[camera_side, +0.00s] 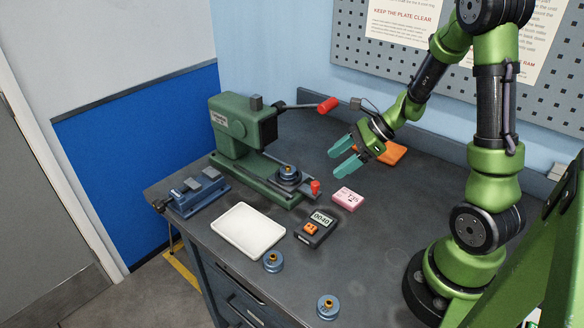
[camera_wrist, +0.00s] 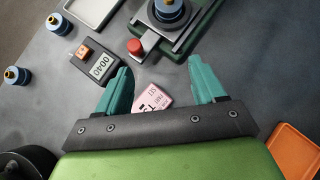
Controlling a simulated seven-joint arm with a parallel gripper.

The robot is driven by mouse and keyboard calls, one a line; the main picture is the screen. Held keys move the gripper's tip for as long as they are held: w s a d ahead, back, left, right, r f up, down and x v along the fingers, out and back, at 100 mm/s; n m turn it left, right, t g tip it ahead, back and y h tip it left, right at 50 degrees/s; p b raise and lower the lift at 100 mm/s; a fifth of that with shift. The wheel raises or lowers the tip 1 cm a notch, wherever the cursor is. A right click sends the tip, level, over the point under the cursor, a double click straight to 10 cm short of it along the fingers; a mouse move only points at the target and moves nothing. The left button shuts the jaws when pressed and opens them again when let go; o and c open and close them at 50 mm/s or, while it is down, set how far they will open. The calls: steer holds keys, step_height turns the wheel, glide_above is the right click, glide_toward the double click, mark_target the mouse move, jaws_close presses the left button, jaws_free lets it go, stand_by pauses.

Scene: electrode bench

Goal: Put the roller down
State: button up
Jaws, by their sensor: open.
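My gripper (camera_side: 344,156) is open, with teal fingers spread apart and nothing between them. It hangs above the bench, to the right of the green press; the fingers (camera_wrist: 160,82) also show in the wrist view. I cannot make out a roller in either view. A blue fixture with a brass-coloured top (camera_side: 288,172) sits on the press's base plate, and it shows at the top of the wrist view (camera_wrist: 168,8). A pink printed block (camera_side: 347,198) lies below and near my fingers, partly hidden in the wrist view (camera_wrist: 152,102).
The green press (camera_side: 236,133) has a red-tipped lever (camera_side: 327,105) and a red knob (camera_side: 315,187). A blue vise (camera_side: 198,191), white tray (camera_side: 248,231), timer (camera_side: 315,229) and two blue cylinders (camera_side: 273,261) (camera_side: 327,307) stand leftward and in front. An orange tray-like thing (camera_side: 394,154) lies behind my gripper.

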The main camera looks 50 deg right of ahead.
steer(key=s+a+r+n+h, duration=0.2)
steer(key=s+a+r+n, duration=0.2)
steer(key=a+r+n, duration=0.3)
steer(key=s+a+r+n+h, duration=0.1)
steer(key=s+a+r+n, duration=0.4)
steer(key=n, duration=1.1)
step_height(320, 180, up, 4)
steer(key=shift+s+a+f+h, duration=0.25)
steer(key=shift+a+h, duration=0.15)
steer(key=shift+a, duration=0.7)
